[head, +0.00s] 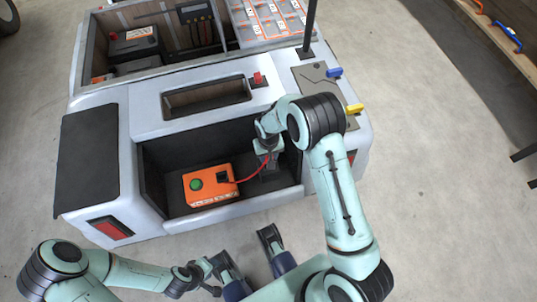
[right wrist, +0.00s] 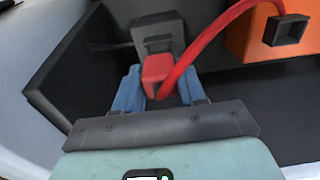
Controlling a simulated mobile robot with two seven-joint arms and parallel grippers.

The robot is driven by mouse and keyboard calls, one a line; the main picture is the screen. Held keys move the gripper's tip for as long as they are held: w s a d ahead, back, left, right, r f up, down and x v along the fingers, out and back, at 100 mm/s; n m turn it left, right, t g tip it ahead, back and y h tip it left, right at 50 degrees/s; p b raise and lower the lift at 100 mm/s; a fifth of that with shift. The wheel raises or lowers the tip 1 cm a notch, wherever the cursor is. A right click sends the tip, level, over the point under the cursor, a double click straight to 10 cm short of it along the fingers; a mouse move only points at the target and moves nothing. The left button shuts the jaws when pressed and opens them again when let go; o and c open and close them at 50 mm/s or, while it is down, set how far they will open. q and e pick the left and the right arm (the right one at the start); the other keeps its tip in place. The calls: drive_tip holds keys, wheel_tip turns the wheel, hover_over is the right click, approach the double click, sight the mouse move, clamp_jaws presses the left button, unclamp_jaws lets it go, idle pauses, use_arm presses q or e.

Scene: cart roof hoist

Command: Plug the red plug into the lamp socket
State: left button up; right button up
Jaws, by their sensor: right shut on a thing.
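My right gripper (head: 266,150) reaches down into the cart's open front bay. In the right wrist view its blue fingers (right wrist: 160,95) are shut on the red plug (right wrist: 158,70). A red cable (right wrist: 205,45) loops from the plug toward the orange box. A grey block with a socket-like opening (right wrist: 158,36) stands directly beyond the plug; I cannot tell whether they touch. The block shows only partly below the gripper in the head view (head: 268,172). My left arm's end (head: 203,276) is low in the head view, outside the bay; its jaw state is unclear.
The orange box (head: 210,185) with a green button sits on the bay floor, left of the gripper; its dark port (right wrist: 286,30) shows in the right wrist view. The bay's walls and front lip (head: 235,207) surround the gripper. Blue and yellow handles are on the cart's right side.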

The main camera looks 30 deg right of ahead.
use_arm(q)
drive_tip(key=shift+f+b, duration=0.7)
drive_tip(key=shift+f, duration=0.05)
use_arm(e)
drive_tip(key=shift+f, duration=1.15)
use_arm(q)
drive_tip(key=shift+a+f+b, duration=0.15)
drive_tip(key=shift+f+b, duration=0.3)
use_arm(e)
drive_tip(key=shift+f, duration=0.7)
drive_tip(key=o, duration=1.1)
drive_tip(key=shift+o, duration=0.2)
drive_tip(key=shift+f, duration=0.1)
drive_tip(key=shift+r, duration=0.3)
use_arm(q)
drive_tip(key=shift+g, duration=0.3)
drive_tip(key=r+p, duration=0.1)
drive_tip(key=s+r+p, duration=0.1)
drive_tip(key=s+d+r+p, duration=0.1)
drive_tip(key=shift+r, duration=0.4)
use_arm(e)
wheel_tip(320, 180, up, 13)
drive_tip(key=shift+r, duration=0.15)
use_arm(q)
drive_tip(key=shift+w, duration=0.1)
